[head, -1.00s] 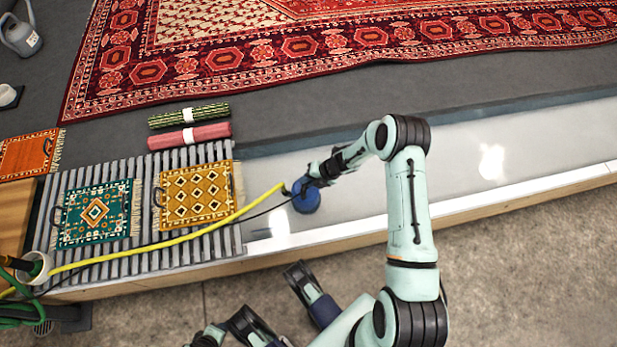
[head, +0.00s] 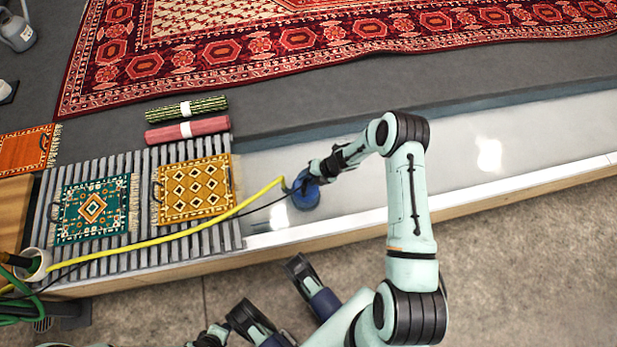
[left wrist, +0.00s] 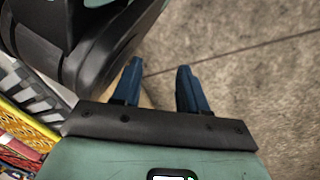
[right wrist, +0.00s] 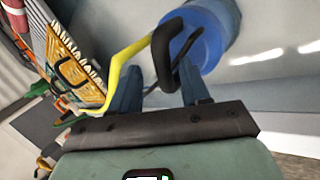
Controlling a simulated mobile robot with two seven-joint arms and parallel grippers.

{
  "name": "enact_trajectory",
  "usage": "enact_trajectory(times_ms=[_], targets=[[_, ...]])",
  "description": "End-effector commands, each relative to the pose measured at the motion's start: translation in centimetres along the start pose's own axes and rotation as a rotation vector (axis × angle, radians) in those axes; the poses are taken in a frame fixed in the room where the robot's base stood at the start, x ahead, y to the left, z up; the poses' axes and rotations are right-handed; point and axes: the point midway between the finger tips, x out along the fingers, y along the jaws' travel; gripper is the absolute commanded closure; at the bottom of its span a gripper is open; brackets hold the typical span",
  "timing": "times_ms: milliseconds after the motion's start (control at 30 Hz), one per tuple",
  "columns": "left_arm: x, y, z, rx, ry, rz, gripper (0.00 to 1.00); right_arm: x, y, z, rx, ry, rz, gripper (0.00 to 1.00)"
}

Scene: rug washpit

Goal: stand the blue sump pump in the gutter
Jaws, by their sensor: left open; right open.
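The blue sump pump (head: 307,200) is in the wet gutter (head: 430,150), near the end of the slatted grating. It looks upright, though its base is partly hidden. In the right wrist view the pump (right wrist: 208,40) is just beyond my fingertips, with its black handle and yellow hose showing in front of the gap between them. My right gripper (head: 317,176) is open beside the pump's top; I cannot tell whether it touches. My left gripper (left wrist: 160,88) is open and empty over the concrete floor.
Teal (head: 93,210) and yellow (head: 195,190) small rugs lie on the grating. Rolled rugs (head: 187,130) and a large red rug (head: 300,40) lie behind. The gutter is clear to the right.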

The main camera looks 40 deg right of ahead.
Motion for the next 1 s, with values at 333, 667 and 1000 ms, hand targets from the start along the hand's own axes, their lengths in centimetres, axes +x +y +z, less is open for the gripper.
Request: enact_trajectory(times_ms=[333,667,1000], targets=[[-3.5,3.2,-3.6,0.034,0.129,0.058,0.57,-7.4,0.2,0.1,0.0,-0.005,-0.001,0.54],[-4.8,4.2,-3.3,0.045,0.128,0.074,0.57,-11.1,0.1,-0.2,0.016,0.0,0.003,0.54],[-4.8,4.2,-3.2,0.046,0.124,0.075,0.57,-6.4,4.8,-7.8,0.879,0.056,0.106,0.54]])
